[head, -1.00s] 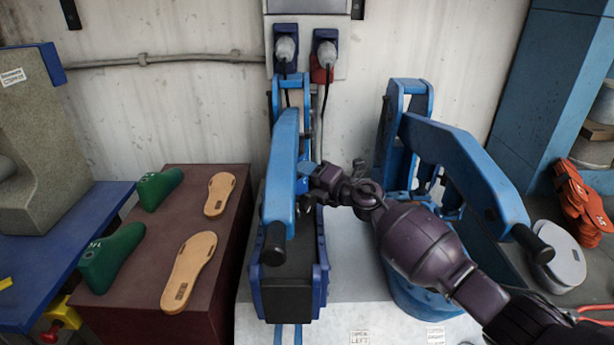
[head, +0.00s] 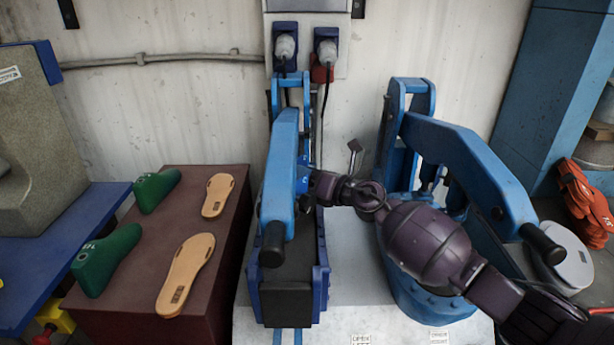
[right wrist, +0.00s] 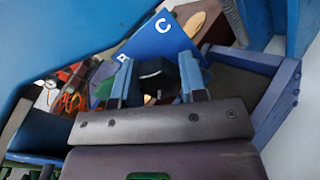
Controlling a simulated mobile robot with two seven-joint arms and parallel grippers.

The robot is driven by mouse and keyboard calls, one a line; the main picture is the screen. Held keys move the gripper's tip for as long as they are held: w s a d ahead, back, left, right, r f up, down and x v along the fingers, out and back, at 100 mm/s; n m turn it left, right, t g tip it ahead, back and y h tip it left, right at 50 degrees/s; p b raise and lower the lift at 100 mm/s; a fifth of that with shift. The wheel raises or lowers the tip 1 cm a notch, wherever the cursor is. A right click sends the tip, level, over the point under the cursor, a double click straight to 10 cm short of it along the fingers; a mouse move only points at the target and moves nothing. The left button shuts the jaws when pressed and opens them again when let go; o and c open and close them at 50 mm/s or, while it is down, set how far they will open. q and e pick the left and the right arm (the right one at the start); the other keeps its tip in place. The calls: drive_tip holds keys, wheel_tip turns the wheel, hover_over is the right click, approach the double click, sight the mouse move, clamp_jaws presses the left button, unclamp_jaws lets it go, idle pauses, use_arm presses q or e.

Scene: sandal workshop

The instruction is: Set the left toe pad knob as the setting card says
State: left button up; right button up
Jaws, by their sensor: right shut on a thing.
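The left press (head: 281,165) is blue, with a long lever arm over a dark bed. My right gripper (head: 308,183) reaches its right side, and the arm hides most of the contact. In the right wrist view its fingers (right wrist: 157,85) are shut on a dark knob (right wrist: 155,72), in front of a blue dial plate (right wrist: 160,38). The plate shows a white C and a B; which letter the knob points to I cannot tell. I cannot make out a setting card. My left gripper is not in view.
A second blue press (head: 460,165) stands to the right, close to my right arm. Green lasts (head: 106,259) and tan soles (head: 186,272) lie on a dark red block (head: 225,265) at left. Orange pieces (head: 583,200) and a pale pad (head: 562,265) are at far right.

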idle(0.5)
drive_tip(key=o, duration=0.9)
drive_tip(key=shift+o, duration=0.2)
drive_tip(key=p+v, duration=0.1)
drive_tip(key=v, duration=1)
drive_tip(key=shift+s+a, duration=0.1)
